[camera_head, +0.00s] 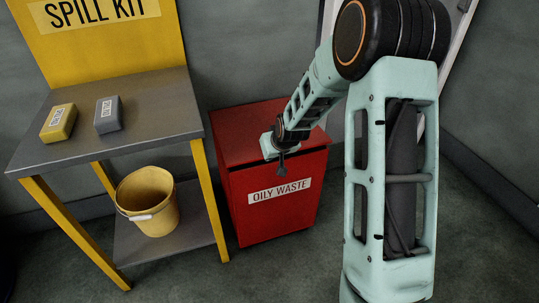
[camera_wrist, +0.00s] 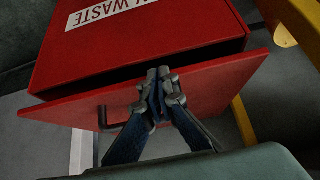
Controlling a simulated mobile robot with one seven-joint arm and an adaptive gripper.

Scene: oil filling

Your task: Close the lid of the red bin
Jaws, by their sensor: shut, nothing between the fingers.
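The red bin (camera_head: 275,205), labelled "OILY WASTE", stands on the floor, and its front also shows in the wrist view (camera_wrist: 150,40). Its red lid (camera_head: 235,135) lies over the top, nearly level. In the wrist view the lid (camera_wrist: 215,85) is slightly ajar, with a dark gap between it and the body. A dark handle (camera_wrist: 102,118) is on the lid. My gripper (camera_head: 282,172) is at the lid's front edge, fingers pointing down. In the wrist view my gripper (camera_wrist: 158,75) is shut and empty, its tips overlapping the lid's edge; I cannot tell whether they touch.
A grey-topped yellow stand (camera_head: 140,120) with a "SPILL KIT" sign is left of the bin. It holds a yellow block (camera_head: 58,123), a grey block (camera_head: 108,115) and, on its lower shelf, a yellow bucket (camera_head: 150,203). Floor in front of the bin is clear.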

